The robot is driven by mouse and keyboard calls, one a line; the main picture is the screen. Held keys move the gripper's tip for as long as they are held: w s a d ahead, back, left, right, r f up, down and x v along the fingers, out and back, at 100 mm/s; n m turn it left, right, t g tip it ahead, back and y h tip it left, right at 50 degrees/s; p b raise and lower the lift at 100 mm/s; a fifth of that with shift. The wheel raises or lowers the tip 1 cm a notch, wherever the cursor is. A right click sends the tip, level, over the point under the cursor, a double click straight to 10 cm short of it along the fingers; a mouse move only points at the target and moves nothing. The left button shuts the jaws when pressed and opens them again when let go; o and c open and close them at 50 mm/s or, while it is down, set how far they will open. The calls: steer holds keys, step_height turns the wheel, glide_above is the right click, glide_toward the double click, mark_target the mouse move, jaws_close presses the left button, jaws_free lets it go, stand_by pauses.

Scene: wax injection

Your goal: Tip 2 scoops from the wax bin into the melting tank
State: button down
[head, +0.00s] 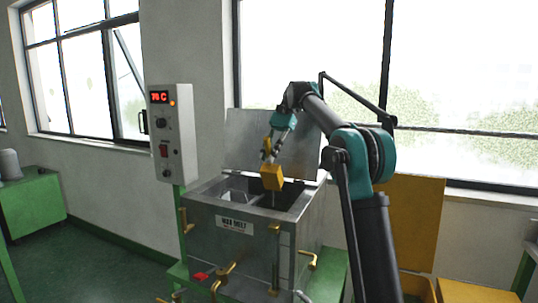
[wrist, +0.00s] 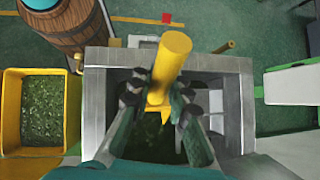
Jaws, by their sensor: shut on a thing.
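My gripper (head: 267,156) is shut on a yellow scoop (head: 272,177) above the open melting tank (head: 232,240). In the wrist view, the scoop's yellow handle (wrist: 173,55) passes between the two fingers of my gripper (wrist: 157,100). The scoop's inside is hidden, so I cannot tell whether it holds wax. The tank (wrist: 96,110) lies below in the wrist view, with a dark opening and greenish pieces inside. The yellow wax bin (wrist: 12,108) stands left of the tank in the wrist view, with green pieces in it.
The tank's grey lid (head: 245,130) stands raised behind its opening. A control box (head: 172,133) with a red display is mounted at the tank's left. Brass handles (head: 222,276) stick out at the front. A wooden barrel (wrist: 75,22) stands near the bin in the wrist view.

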steer(key=shift+s+a, duration=0.1)
steer(key=shift+s, duration=0.05)
steer(key=shift+s+a+f+t+h, duration=0.2)
steer(key=shift+s+t, duration=0.3)
steer(key=shift+s, duration=0.05)
steer(key=shift+s+a+f+t+h, duration=0.15)
steer(key=shift+s+f+t+h, duration=0.05)
steer(key=shift+s+t, duration=0.35)
steer(key=shift+s+a+f+n+t+h, duration=0.2)
steer(key=shift+s+f+t+h, duration=0.45)
steer(key=shift+t, duration=0.55)
steer(key=shift+s+a+f+n+t+h, duration=0.15)
steer(key=shift+s+a+f+t, duration=0.3)
steer(key=shift+s+t, duration=0.55)
steer(key=shift+s+a+f+n+t+h, duration=0.15)
steer(key=shift+s+f+t+h, duration=0.4)
steer(key=shift+t, duration=0.8)
steer(key=shift+f, duration=0.1)
